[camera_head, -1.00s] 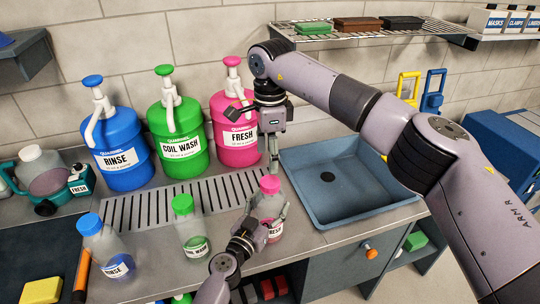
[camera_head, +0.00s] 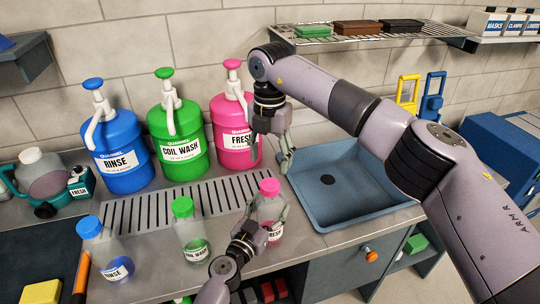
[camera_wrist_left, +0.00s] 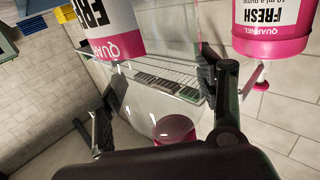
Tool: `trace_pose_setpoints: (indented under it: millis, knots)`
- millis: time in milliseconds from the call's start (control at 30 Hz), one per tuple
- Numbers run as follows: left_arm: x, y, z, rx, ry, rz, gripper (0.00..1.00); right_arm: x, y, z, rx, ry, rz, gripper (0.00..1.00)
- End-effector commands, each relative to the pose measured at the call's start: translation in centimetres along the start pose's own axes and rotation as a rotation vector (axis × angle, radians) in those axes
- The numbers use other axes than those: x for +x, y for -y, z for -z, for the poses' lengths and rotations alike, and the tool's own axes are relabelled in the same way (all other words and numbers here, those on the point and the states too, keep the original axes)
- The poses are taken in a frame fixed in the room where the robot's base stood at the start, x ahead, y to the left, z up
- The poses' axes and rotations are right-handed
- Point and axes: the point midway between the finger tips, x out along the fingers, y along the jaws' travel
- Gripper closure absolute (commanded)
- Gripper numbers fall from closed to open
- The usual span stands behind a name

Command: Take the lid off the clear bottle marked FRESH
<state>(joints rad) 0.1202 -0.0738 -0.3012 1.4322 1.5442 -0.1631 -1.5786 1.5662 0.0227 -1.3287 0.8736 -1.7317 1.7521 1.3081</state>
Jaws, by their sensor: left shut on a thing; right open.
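The clear bottle marked FRESH (camera_head: 270,232) stands upright on the counter's front right part, with its pink lid (camera_head: 269,187) on. My left gripper (camera_head: 266,211) is shut on the bottle's body from the front, below the lid. In the left wrist view the bottle is upside down, with its label (camera_wrist_left: 110,35) at the top and the lid (camera_wrist_left: 174,128) low in the middle. My right gripper (camera_head: 271,158) is open and empty, pointing down above and behind the lid, apart from it. It hides part of the large pink FRESH dispenser (camera_head: 231,137).
A clear bottle with a green lid (camera_head: 193,237) and one with a blue lid (camera_head: 103,255) stand to the left. Blue (camera_head: 118,147) and green (camera_head: 180,135) pump dispensers stand behind a slotted drain (camera_head: 170,202). A sink (camera_head: 350,205) lies to the right.

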Motion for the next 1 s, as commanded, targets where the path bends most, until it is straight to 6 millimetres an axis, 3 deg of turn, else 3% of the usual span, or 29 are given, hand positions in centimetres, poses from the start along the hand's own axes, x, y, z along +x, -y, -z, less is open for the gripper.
trace_pose_setpoints:
  millis: [300, 500, 767, 1000]
  knots:
    - [0.0, 0.0, 0.0, 0.0, 0.0, 0.0, 1.0, 0.0, 0.0, 0.0, 0.695, -0.001, 0.001, 0.42]
    - [0.0, 0.0, 0.0, 0.0, 0.0, 0.0, 1.0, 0.0, 0.0, 0.0, 1.019, 0.0, 0.001, 0.42]
    - [0.0, 0.0, 0.0, 0.0, 0.0, 0.0, 1.0, 0.5, 0.0, 0.0, 1.176, 0.0, 0.002, 0.42]
    - [0.0, 0.0, 0.0, 0.0, 0.0, 0.0, 1.0, 3.8, 0.1, 0.0, 1.18, -0.001, 0.004, 0.42]
